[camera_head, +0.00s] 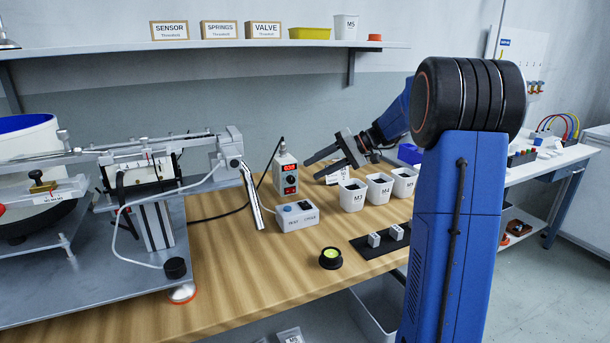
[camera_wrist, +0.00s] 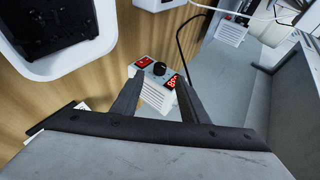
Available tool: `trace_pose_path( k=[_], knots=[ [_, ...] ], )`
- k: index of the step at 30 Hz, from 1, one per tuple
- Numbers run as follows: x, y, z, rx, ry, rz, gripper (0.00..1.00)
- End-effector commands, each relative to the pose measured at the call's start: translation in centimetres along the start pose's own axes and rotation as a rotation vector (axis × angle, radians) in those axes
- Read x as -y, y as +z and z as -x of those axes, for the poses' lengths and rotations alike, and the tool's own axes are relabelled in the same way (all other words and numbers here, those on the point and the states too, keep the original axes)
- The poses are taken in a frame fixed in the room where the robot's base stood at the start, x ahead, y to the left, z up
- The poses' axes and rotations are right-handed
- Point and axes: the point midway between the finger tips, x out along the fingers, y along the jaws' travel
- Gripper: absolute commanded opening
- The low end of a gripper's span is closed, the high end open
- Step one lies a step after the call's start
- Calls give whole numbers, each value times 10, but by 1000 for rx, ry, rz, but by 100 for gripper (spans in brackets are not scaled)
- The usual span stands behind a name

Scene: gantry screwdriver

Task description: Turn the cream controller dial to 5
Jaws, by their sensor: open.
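The cream controller (camera_head: 279,183) stands upright on the wooden bench, with a red lit display, a black dial (camera_head: 291,180) and a red switch on its front. The display digits are too small to read surely. In the wrist view the controller (camera_wrist: 155,96) lies between my fingertips in the picture, with its black dial (camera_wrist: 160,68) just beyond them. My gripper (camera_head: 310,166) is open and empty, to the right of the controller and pointing towards it. It also shows in the wrist view (camera_wrist: 157,84). The fingers appear apart from the dial.
A grey box with a blue button (camera_head: 296,217) sits in front of the controller. White bins (camera_head: 352,197) stand to the right, below my gripper. A metal gantry rig (camera_head: 130,190) fills the left. A black cable runs behind the controller. A round yellow-green-topped knob (camera_head: 331,259) stands nearer the front.

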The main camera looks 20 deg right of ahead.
Motion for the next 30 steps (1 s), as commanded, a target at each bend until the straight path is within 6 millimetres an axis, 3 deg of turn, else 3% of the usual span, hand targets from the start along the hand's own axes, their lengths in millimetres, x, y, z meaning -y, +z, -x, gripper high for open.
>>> trace_pose_path(
  k=[9, 15, 30],
  knots=[
    [-1, 0, 64, -3, 1, 1, 40],
    [-1, 0, 90, 0, 1, 0, 40],
    [0, 0, 100, 2, 0, 0, 40]
  ],
)
